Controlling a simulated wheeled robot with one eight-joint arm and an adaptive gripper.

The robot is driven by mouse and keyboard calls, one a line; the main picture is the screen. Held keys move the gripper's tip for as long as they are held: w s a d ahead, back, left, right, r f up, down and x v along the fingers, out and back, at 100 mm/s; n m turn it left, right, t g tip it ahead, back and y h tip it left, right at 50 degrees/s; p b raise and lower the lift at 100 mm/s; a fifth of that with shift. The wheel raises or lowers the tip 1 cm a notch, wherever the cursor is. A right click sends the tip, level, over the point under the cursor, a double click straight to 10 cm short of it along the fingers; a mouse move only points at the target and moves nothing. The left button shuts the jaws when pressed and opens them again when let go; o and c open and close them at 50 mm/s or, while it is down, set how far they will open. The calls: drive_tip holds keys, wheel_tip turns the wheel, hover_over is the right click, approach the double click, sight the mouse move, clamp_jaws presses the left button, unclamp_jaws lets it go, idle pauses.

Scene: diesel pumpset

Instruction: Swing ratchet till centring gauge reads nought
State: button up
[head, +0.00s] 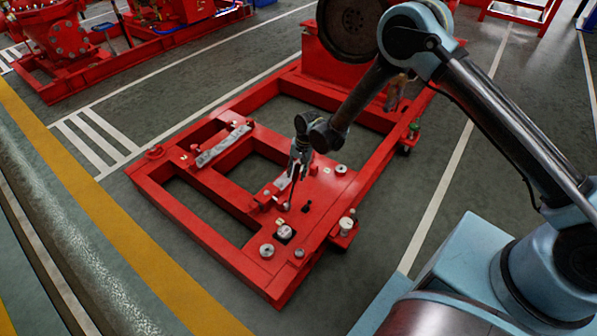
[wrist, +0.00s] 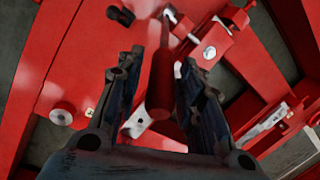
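A ratchet with a dark red grip (wrist: 160,85) shows in the wrist view, its pale shaft leading to the top of the picture. In the head view its thin shaft (head: 291,192) slants down from my gripper to the red skid frame (head: 190,215). My gripper (head: 299,168) is low over the frame, fingers pointing down. In the wrist view my gripper (wrist: 158,70) has its fingers apart on either side of the grip, with narrow gaps showing, so it looks open around it. I cannot make out a centring gauge or any reading.
A red block with a silver round head (wrist: 209,52) is close to the right finger. Round metal studs (head: 284,232) stand on the frame's front plate. A large dark flywheel (head: 350,25) stands behind. Grey floor is clear left of the frame.

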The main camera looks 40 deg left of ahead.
idle(0.3)
wheel_tip(320, 180, up, 12)
drive_tip(key=w+d, duration=0.1)
drive_tip(key=w, duration=0.1)
drive_tip(key=shift+f, duration=0.15)
idle(0.3)
idle(2.1)
